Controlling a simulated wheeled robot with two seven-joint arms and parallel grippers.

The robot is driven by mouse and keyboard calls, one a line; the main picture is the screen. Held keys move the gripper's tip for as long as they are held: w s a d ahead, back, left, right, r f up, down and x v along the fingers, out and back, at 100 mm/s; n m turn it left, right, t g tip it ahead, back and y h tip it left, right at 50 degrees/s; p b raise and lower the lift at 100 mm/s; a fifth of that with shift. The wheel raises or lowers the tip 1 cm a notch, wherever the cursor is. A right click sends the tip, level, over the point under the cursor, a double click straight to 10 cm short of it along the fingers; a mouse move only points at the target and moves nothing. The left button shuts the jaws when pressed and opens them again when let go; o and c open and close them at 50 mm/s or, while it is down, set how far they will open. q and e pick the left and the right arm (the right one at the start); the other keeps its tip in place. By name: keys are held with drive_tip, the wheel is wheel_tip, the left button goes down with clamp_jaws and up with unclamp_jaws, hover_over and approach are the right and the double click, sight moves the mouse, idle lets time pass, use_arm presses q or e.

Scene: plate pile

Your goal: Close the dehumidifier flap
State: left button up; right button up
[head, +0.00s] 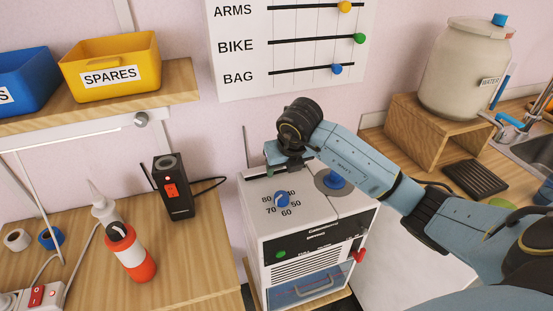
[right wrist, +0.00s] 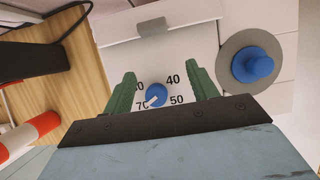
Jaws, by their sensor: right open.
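The white dehumidifier (head: 268,230) stands in the middle of the head view. Its top has a blue dial (head: 282,199) with numbers, and a blue knob (head: 335,181) on a grey disc. The dial (right wrist: 157,96) and knob (right wrist: 252,65) also show in the right wrist view. There, a grey tab (right wrist: 151,27) sits on a pale panel beyond the dial. Whether this panel is the flap, and its angle, I cannot tell. My right gripper (head: 290,166) is over the back of the top; its green fingers (right wrist: 164,84) are apart and empty. My left gripper is out of view.
A black radio-like device (head: 173,187) and a red-and-white bottle (head: 130,252) stand on the left worktop. A shelf with yellow (head: 110,66) and blue bins is above. A large jar (head: 465,70) on a wooden stand and a sink are at right.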

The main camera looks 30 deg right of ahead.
drive_tip(key=w, duration=0.2)
drive_tip(key=w+d, duration=0.1)
drive_tip(key=w, duration=0.2)
drive_tip(key=shift+x, duration=1.1)
drive_tip(key=shift+w+d+f, duration=0.1)
drive_tip(key=shift+w+f, duration=0.1)
drive_tip(key=shift+f, duration=0.2)
